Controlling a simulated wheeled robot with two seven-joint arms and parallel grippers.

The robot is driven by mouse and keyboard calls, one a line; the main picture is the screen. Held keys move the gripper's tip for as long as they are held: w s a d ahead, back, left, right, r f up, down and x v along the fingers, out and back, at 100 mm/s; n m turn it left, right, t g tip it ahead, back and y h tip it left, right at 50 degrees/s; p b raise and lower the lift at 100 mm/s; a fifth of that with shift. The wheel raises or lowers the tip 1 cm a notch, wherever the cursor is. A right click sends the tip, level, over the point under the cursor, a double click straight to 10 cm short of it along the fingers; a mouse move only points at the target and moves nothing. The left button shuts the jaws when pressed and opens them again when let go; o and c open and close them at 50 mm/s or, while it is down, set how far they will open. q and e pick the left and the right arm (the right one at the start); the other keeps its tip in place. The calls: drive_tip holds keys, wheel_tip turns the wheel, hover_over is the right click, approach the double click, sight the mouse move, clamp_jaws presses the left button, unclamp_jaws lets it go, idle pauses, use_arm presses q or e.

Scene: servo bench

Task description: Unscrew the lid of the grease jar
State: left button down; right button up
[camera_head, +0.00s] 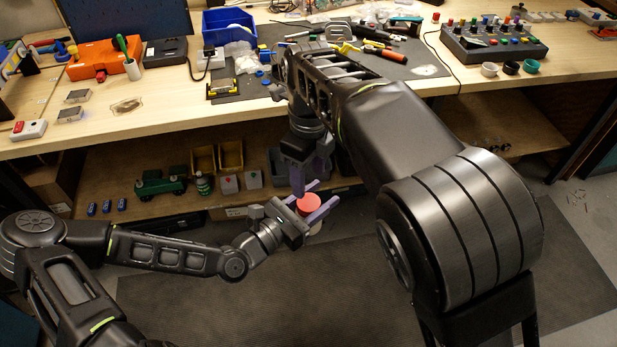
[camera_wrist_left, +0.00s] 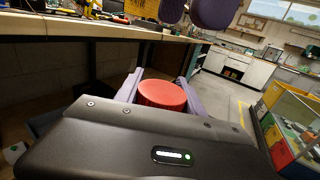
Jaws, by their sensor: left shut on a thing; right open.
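The grease jar's red lid (camera_head: 308,203) shows between the purple fingers of my left gripper (camera_head: 326,193), in front of the bench. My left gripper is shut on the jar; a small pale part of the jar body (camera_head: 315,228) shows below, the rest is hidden. In the left wrist view the red lid (camera_wrist_left: 162,95) sits between both fingers, facing up. My right gripper (camera_head: 310,181) is open and points down just above the lid. Its two fingertips (camera_wrist_left: 192,12) show at the top of the left wrist view, apart from the lid.
The workbench (camera_head: 190,112) behind carries tools, a blue bin (camera_head: 228,27), an orange case (camera_head: 98,60) and a control box (camera_head: 493,40). A lower shelf (camera_head: 125,168) holds a green toy truck (camera_head: 160,185) and yellow bins. The floor mat (camera_head: 220,305) in front is clear.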

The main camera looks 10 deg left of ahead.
sight(308, 202)
drive_tip(key=shift+f, duration=0.1)
drive_tip(key=shift+f, duration=3.95)
drive_tip(key=shift+c, duration=0.2)
clamp_jaws()
drive_tip(key=shift+o, duration=1.5)
unclamp_jaws()
drive_tip(key=shift+r, duration=0.15)
drive_tip(key=shift+r, duration=2.15)
